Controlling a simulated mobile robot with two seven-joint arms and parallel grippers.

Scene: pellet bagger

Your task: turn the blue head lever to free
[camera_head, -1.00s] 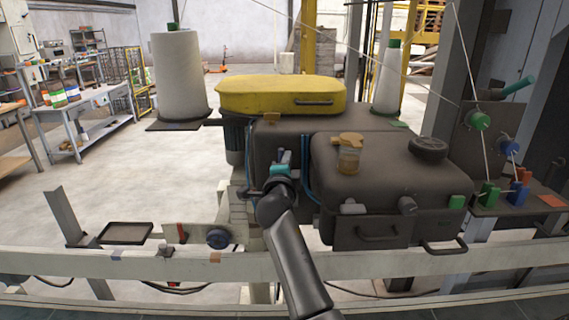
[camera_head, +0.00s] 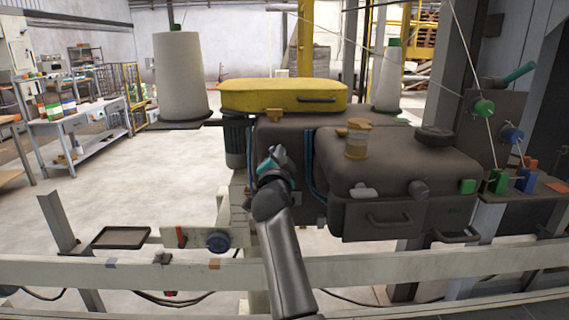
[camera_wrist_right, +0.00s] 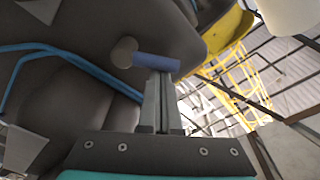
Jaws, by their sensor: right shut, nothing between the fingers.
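The blue head lever (camera_wrist_right: 157,62) shows in the right wrist view as a short blue bar with a dark round knob at its left end. It lies just past my right gripper's fingertips (camera_wrist_right: 160,73), against the dark machine body. The tips look touching or nearly touching it; I cannot tell which. The fingers are closed together with nothing between them. In the head view my right gripper (camera_head: 277,153) is in front of the dark machine (camera_head: 288,132), left of its front box. The lever cannot be made out there, probably hidden behind the gripper. My left gripper is out of view.
A yellow cover (camera_head: 270,94) tops the machine. The front box (camera_head: 390,172) with handles stands close to the right of my arm, with blue hoses (camera_head: 311,170) between. A pale rail (camera_head: 420,270) crosses in front. Thread cones stand behind; open floor lies at left.

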